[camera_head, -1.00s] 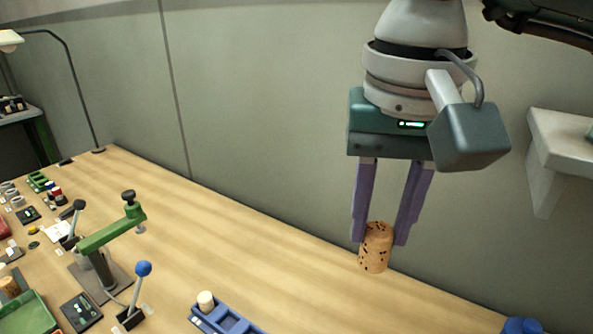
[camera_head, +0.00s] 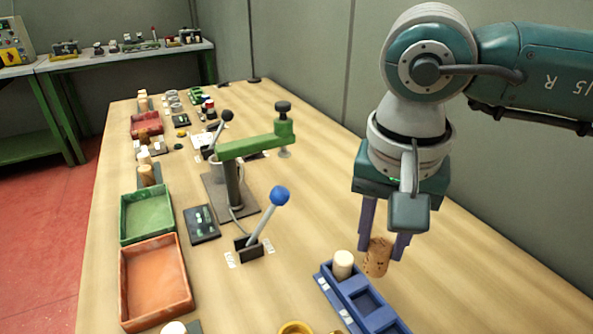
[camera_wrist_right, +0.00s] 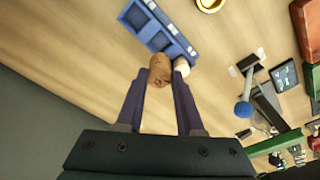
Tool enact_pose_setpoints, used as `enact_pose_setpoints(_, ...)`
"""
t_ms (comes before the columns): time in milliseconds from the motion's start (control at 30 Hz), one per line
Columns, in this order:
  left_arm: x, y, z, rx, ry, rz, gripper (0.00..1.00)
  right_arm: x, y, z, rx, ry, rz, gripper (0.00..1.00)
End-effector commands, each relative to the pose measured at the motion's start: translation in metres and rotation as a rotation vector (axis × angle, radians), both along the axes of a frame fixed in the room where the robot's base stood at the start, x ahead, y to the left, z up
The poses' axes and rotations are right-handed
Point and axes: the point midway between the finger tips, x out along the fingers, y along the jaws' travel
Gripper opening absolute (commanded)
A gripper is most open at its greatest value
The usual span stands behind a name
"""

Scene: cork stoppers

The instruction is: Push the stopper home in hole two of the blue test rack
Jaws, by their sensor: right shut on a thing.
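A speckled brown cork stopper (camera_head: 376,259) is held upright between the two purple fingers of my right gripper (camera_head: 382,248). The wrist view also shows the cork (camera_wrist_right: 159,69) between the fingertips (camera_wrist_right: 159,76). The blue test rack (camera_head: 380,321) lies on the bench below and in front of it, with several square holes. A pale stopper (camera_head: 343,262) stands in the rack's far end hole. The cork appears beside this pale stopper and above the rack; its exact height and the hole under it are unclear. My left gripper is not in view.
A lever with a blue knob (camera_head: 280,196) and a green-armed press (camera_head: 245,147) stand left of the rack. Green (camera_head: 147,214) and orange (camera_head: 158,283) trays line the left bench edge. A yellow ring (camera_head: 295,327) is near the front. Bench right of the rack is clear.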

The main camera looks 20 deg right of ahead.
Motion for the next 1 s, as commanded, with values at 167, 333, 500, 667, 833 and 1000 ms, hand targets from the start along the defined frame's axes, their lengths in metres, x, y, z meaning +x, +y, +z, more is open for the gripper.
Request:
enact_pose_setpoints(167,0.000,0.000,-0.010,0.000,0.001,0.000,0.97,0.000,0.000,-0.013,0.001,0.001,0.000,0.00)
enact_pose_setpoints(333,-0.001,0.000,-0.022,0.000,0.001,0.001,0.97,0.000,0.000,-0.029,0.001,0.000,-0.001,0.00)
enact_pose_setpoints(500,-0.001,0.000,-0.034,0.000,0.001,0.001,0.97,0.000,0.001,-0.046,0.001,0.000,0.001,0.00)
enact_pose_setpoints(667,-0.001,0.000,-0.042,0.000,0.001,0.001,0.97,0.000,0.000,-0.058,0.001,0.001,0.001,0.00)
enact_pose_setpoints(833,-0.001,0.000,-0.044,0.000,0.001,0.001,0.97,0.000,0.000,-0.061,0.000,0.000,0.000,0.00)
enact_pose_setpoints(1000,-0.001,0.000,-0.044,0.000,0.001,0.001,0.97,0.000,0.000,-0.061,0.000,0.000,0.001,0.00)
